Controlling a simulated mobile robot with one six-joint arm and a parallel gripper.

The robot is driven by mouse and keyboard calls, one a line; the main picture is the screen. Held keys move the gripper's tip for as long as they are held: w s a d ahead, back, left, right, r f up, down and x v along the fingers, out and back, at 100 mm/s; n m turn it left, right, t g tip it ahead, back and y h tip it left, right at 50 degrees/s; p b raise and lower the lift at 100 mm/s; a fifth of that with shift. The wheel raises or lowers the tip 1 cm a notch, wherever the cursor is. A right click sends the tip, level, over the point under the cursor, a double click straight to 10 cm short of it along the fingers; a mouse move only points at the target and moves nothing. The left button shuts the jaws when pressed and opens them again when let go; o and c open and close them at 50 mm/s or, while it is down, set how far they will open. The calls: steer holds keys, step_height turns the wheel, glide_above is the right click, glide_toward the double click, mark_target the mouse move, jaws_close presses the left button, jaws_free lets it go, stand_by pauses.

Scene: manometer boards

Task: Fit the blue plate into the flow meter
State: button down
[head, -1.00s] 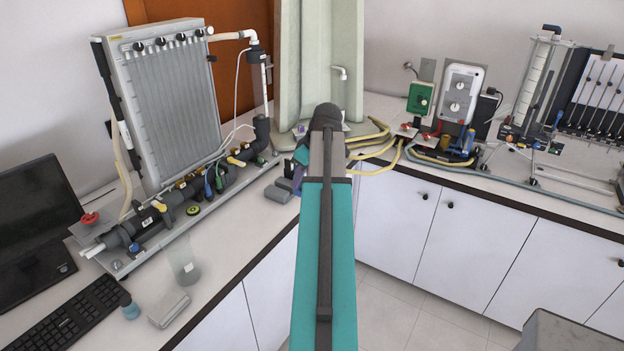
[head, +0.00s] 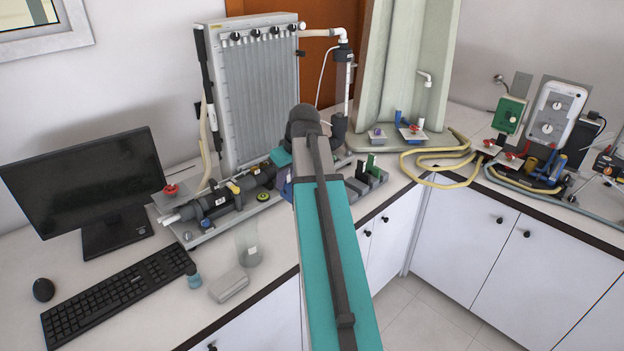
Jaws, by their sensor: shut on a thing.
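My teal arm (head: 335,262) runs up the middle of the head view, and its dark joint hides what lies behind it. The fingers of my gripper do not show. I cannot make out the blue plate. The likely flow meter is the dark pipe assembly (head: 215,203) under the tall grey manometer board (head: 262,105). My arm covers its right part.
Yellow hoses (head: 440,170) and a green box (head: 509,114) are at right. The counter's front edge is near my arm.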

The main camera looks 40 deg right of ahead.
steer(key=w+a, duration=0.1)
steer(key=a, duration=0.3)
steer(key=w+a, duration=0.2)
steer(key=a, duration=0.3)
steer(key=w+a+r, duration=0.1)
steer(key=w+a, duration=0.1)
steer(key=a, duration=0.2)
steer(key=shift+w+a, duration=0.25)
steer(key=shift+a, duration=0.05)
steer(key=w+a, duration=0.2)
steer(key=a, duration=0.8)
steer(key=a+f+b, duration=0.4)
steer(key=f+b, duration=0.5)
steer(key=b, duration=0.2)
steer(key=shift+w+f, duration=0.2)
steer(key=shift+f, duration=0.2)
